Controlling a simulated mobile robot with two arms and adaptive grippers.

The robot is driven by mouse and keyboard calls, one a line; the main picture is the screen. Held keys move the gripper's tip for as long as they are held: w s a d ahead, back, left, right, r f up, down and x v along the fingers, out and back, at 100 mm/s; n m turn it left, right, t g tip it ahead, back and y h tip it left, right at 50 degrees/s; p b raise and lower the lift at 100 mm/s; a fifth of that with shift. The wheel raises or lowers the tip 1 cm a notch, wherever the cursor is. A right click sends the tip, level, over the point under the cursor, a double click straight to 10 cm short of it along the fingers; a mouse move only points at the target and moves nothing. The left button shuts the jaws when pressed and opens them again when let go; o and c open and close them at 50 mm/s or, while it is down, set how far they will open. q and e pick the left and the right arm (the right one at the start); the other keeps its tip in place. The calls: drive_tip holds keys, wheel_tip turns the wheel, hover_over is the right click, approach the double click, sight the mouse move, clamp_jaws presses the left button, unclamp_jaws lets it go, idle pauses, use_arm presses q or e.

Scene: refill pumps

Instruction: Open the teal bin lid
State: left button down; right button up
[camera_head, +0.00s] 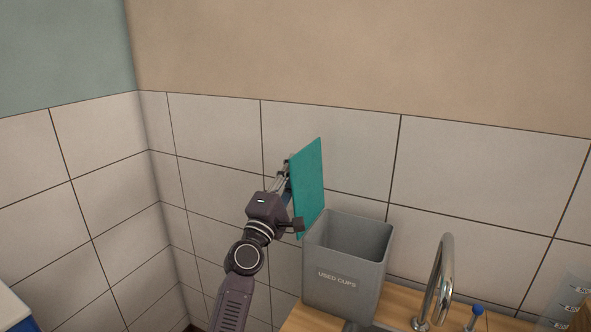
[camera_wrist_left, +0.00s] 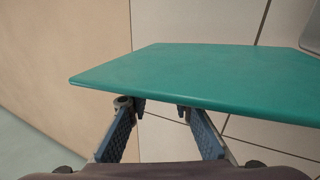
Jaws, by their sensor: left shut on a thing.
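The teal bin lid (camera_head: 309,188) stands nearly upright at the left side of the grey bin (camera_head: 345,262), whose top is open and whose label reads "USED CUPS". My left gripper (camera_head: 286,172) is at the left of the lid, by its upper left edge, and is shut on it. In the left wrist view the lid (camera_wrist_left: 200,80) spans the area ahead of the blue-padded fingers (camera_wrist_left: 154,107), which have a gap between them. The exact contact at the fingertips is partly hidden by the lid. My right gripper is out of view.
The bin stands on a wooden counter (camera_head: 302,318) near a tiled wall. A chrome faucet (camera_head: 443,280), a blue-topped pump (camera_head: 476,312) and a clear graduated container (camera_head: 570,300) are to its right. Room left of the lid is free up to the wall.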

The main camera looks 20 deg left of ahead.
use_arm(q)
drive_tip(key=shift+f, duration=0.1)
drive_tip(key=c, duration=1.7)
unclamp_jaws()
drive_tip(key=shift+s, duration=0.1)
drive_tip(key=v, duration=1.1)
drive_tip(key=shift+s+a+f, duration=0.1)
drive_tip(key=shift+s, duration=0.3)
drive_tip(key=shift+f, duration=0.1)
